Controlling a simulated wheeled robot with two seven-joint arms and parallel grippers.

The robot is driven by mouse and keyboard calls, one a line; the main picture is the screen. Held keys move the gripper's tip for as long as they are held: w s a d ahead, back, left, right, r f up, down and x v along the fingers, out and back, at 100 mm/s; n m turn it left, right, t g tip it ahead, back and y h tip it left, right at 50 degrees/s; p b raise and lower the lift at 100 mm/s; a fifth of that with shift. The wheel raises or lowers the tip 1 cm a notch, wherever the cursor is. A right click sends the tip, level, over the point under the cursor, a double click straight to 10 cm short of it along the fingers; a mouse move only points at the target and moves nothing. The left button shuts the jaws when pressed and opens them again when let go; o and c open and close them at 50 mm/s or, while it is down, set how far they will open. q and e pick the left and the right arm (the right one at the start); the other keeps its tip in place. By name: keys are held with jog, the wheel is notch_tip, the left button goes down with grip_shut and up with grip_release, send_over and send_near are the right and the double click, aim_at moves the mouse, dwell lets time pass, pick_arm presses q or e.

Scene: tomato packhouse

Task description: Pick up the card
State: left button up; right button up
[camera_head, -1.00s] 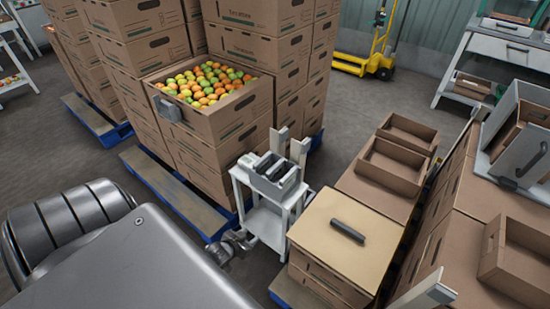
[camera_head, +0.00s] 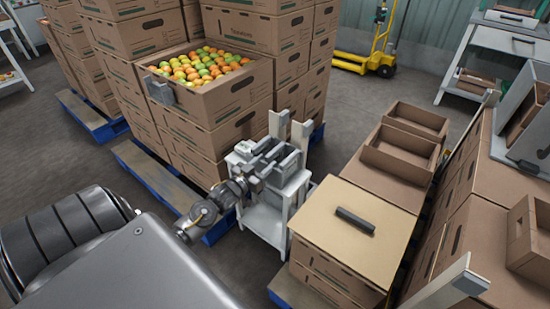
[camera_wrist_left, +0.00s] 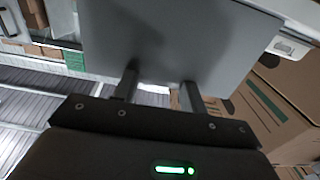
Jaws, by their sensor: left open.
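My left gripper (camera_head: 268,160) is above a small white stand (camera_head: 263,222), over a grey box with dark slots (camera_head: 285,160) on its top. In the left wrist view the two fingers of this gripper (camera_wrist_left: 160,78) are apart. A large, smooth grey flat panel (camera_wrist_left: 175,35) fills the view just past the fingertips. I cannot tell whether it is the card or whether the fingers touch it. No card can be made out for sure in the head view, where the arm covers part of the slotted box.
A carton of tomatoes (camera_head: 205,65) tops the stacked cartons behind the stand, with a grey plate (camera_head: 160,90) on its corner. A closed carton with a dark bar (camera_head: 355,220) stands to the right. Two pale posts (camera_head: 299,135) rise beside the stand.

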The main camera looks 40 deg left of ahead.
aim_at(273, 154)
pick_arm(q)
jog(key=shift+w+a+b, duration=0.15)
jog(key=shift+w+b, duration=0.05)
jog(key=shift+w, duration=1.15)
jog(key=shift+w+a+b, duration=0.15)
jog(key=shift+w+b, duration=0.05)
jog(key=shift+w, duration=1.35)
jog(key=c, duration=0.7)
grip_shut()
pick_arm(e)
jog(key=shift+v, duration=0.9)
